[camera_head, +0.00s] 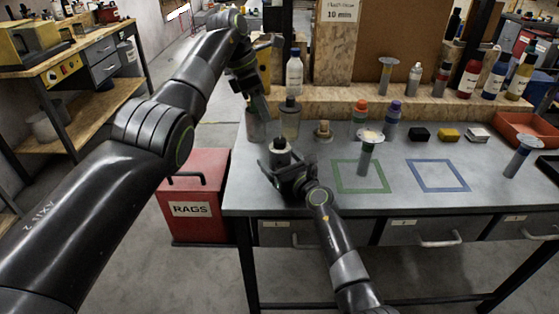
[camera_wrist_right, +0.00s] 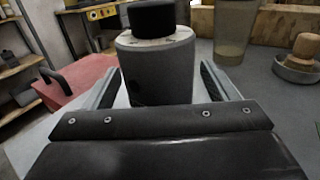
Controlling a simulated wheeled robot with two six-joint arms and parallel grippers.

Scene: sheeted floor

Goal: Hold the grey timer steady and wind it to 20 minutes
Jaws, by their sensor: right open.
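The grey timer (camera_head: 279,158) is an upright cylinder with a pale top and a black knob, near the left end of the bench. In the right wrist view the timer (camera_wrist_right: 157,70) stands between my right fingers, with its black knob (camera_wrist_right: 153,17) on top; its dial marks are not readable. My right gripper (camera_head: 286,178) is open around the timer's near side, with gaps visible beside it in the wrist view. My left gripper (camera_head: 260,106) points down above and behind the timer, apart from it; its fingers are too dark to tell open from shut.
A jar with a black lid (camera_head: 290,118) and a wooden-knobbed item (camera_head: 323,131) stand behind the timer. A pale-topped grey stand (camera_head: 368,150) overlaps the green square's back edge. A sign (camera_head: 340,11) reads 10 min.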

